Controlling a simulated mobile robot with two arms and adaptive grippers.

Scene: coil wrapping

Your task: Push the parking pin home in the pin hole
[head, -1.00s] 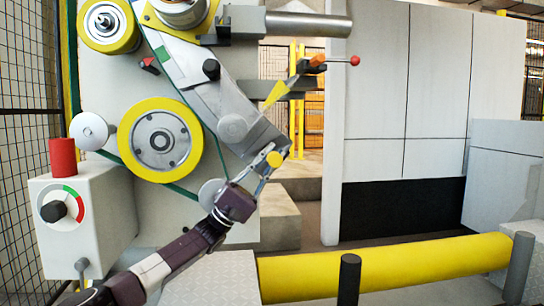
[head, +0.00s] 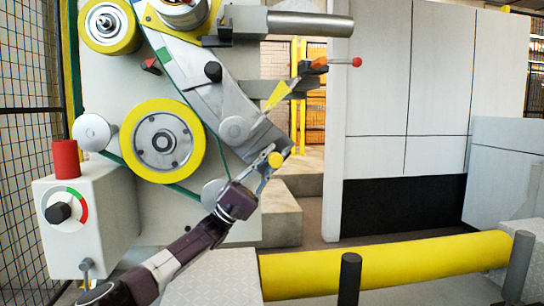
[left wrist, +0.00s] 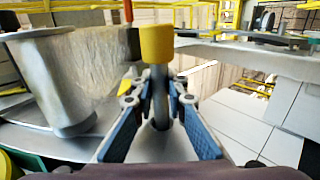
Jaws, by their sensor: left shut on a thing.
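The parking pin, with a round yellow head (head: 275,160), is at the lower end of a slanted grey machine arm (head: 228,105). In the left wrist view, its yellow cap (left wrist: 156,44) tops a grey shaft that stands between the fingers. My left gripper (head: 264,170) reaches up from below left and is shut on the pin just below the head. In the left wrist view, the blue-padded fingers (left wrist: 158,105) lie on both sides of the shaft. The pin hole is not visible, and I cannot tell how deep the pin sits. My right gripper is not in view.
A yellow-rimmed roller (head: 161,140) and a green belt are left of the pin. A control box (head: 85,225) with a dial and red lamp stands at far left. A thick yellow rail (head: 390,262) crosses low on the right. A red-knobbed lever (head: 340,62) is above right.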

